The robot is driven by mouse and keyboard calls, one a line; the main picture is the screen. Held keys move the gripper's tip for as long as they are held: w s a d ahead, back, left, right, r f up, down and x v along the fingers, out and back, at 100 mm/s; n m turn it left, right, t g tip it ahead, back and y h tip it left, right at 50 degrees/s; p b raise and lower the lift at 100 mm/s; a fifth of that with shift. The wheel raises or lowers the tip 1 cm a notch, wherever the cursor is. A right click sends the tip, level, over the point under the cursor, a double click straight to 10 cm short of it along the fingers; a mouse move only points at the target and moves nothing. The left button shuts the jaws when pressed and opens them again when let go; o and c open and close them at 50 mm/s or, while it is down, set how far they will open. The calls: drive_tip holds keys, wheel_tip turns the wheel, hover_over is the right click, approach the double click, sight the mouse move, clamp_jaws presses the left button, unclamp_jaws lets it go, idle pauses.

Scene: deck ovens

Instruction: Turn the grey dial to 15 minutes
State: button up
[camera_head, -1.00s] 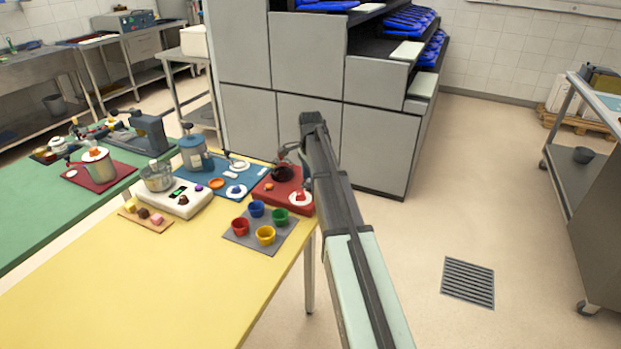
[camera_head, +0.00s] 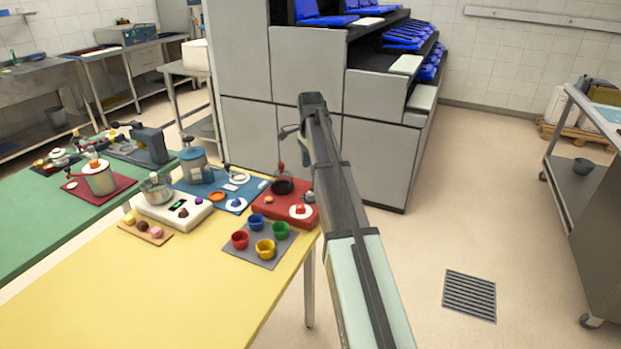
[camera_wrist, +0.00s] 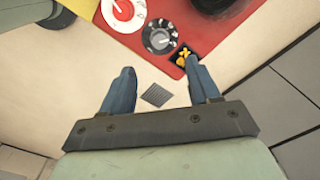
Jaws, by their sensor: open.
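The grey dial (camera_wrist: 160,37) shows in the wrist view as a dark round knob with a pale pointer and marks around it, on a red board (camera_wrist: 188,20). In the head view the grey dial (camera_head: 308,196) is small at the right edge of the red board (camera_head: 270,208); its setting is too small to read. My gripper (camera_wrist: 160,70) is open and empty, its two fingers apart and below the dial in the wrist picture, not touching it. In the head view my gripper (camera_head: 287,132) is above and behind the board, partly hidden by my arm.
A red knob on a white disc (camera_wrist: 124,10) sits left of the dial. A small black patch with a yellow mark (camera_wrist: 184,56) lies at the board's edge. Several coloured cups (camera_head: 264,248) stand on a grey mat in front.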

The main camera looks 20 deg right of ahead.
drive_tip(key=shift+r, duration=1.8)
drive_tip(key=s+d+f+n+h, duration=0.1)
drive_tip(key=s+d+f+n, duration=0.2)
drive_tip(key=d+f, duration=0.6)
drive_tip(key=s+d+f+n+h, duration=0.1)
drive_tip(key=s+d+f+n, duration=0.15)
drive_tip(key=d+f, duration=0.6)
drive_tip(key=s+f+n, duration=0.2)
drive_tip(key=s+f, duration=0.1)
drive_tip(key=f, duration=0.4)
drive_tip(key=s+f+n, duration=0.1)
drive_tip(key=s+f, duration=0.2)
drive_tip(key=f, duration=0.4)
drive_tip(key=s+a+f+n+g+y, duration=0.1)
drive_tip(key=s+a+f+n+g, duration=0.3)
drive_tip(key=s+a+f, duration=1.5)
drive_tip(key=s+a+f+n+g, duration=0.1)
drive_tip(key=s+a+f, duration=0.2)
drive_tip(key=s, duration=0.6)
drive_tip(key=s+a+f+n+g, duration=0.1)
drive_tip(key=s+a+f+n, duration=0.1)
drive_tip(key=s+a, duration=0.4)
drive_tip(key=s+a+f+n+y, duration=0.1)
drive_tip(key=s+a+f, duration=0.3)
drive_tip(key=s, duration=0.7)
drive_tip(key=shift+s+a+f+n+g, duration=0.2)
drive_tip(key=shift+s+f+n+g, duration=0.05)
drive_tip(key=shift+s+n+g, duration=0.15)
